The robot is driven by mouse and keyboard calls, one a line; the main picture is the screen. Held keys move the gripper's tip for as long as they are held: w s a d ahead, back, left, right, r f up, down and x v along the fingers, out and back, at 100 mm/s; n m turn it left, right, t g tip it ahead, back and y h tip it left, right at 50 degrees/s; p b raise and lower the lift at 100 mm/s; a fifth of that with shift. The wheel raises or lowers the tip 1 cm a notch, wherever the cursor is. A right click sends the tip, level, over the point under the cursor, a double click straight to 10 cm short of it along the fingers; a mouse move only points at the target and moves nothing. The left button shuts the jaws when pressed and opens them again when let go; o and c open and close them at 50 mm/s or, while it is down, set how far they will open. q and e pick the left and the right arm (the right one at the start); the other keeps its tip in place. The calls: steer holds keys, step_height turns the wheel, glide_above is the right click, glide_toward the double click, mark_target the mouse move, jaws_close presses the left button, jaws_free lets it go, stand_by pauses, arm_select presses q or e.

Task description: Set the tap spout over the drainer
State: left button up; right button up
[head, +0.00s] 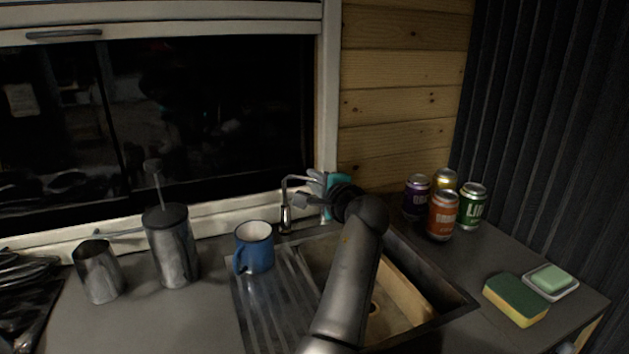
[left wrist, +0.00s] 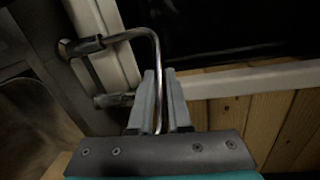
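The tap (head: 286,212) stands behind the sink, and its thin metal spout reaches to the right, toward the back of the bowl side. The drainer (head: 262,299) is the ridged part left of the bowl. My left gripper (head: 314,184) is at the free end of the spout. In the left wrist view the bent spout (left wrist: 156,52) runs down between the two grey fingers of my left gripper (left wrist: 160,74), which are close together on it. The very end of the spout is hidden low between the fingers. My right gripper is not in view.
A blue mug (head: 254,248) stands on the drainer's back left part. Two metal vessels stand further left. Several cans, including an orange one (head: 442,216), stand right of the sink. A sponge (head: 515,300) and a soap dish (head: 551,282) lie front right. A window frame is close behind the tap.

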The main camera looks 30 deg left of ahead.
arm_select(q)
steer(key=shift+c, duration=0.7)
jaws_close()
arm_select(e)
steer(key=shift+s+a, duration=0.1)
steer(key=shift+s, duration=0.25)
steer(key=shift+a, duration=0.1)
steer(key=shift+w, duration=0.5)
